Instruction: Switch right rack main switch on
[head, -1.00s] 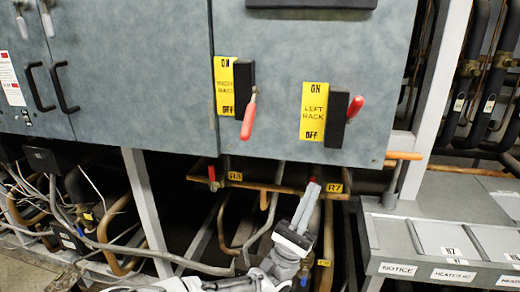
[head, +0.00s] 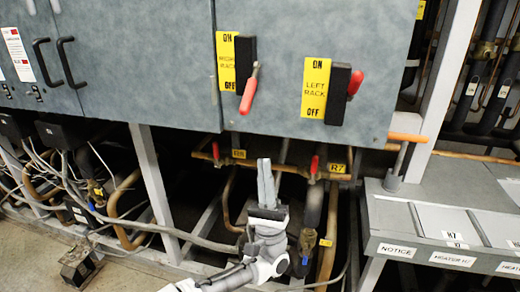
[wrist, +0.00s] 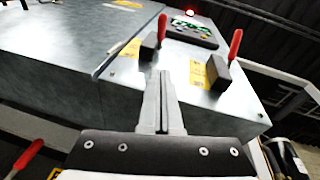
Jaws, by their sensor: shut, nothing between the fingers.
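The right rack main switch is a black box (head: 245,52) with a red handle (head: 249,90) slanting down toward OFF, beside a yellow ON/OFF label (head: 226,62). In the wrist view its black box (wrist: 149,50) and red handle (wrist: 162,27) are beyond my fingertips. The left rack switch (head: 338,95) is to its right, with its own red handle (head: 356,82); it also shows in the wrist view (wrist: 219,73). My gripper (head: 265,163) is shut and empty, fingers up, below the cabinet's lower edge in the picture and apart from both handles.
The grey cabinet (head: 150,75) has black door handles (head: 55,64) at left. Copper pipes and red-handled valves (head: 315,166) run under it, close to my gripper in the picture. A grey labelled bench (head: 440,205) stands at right.

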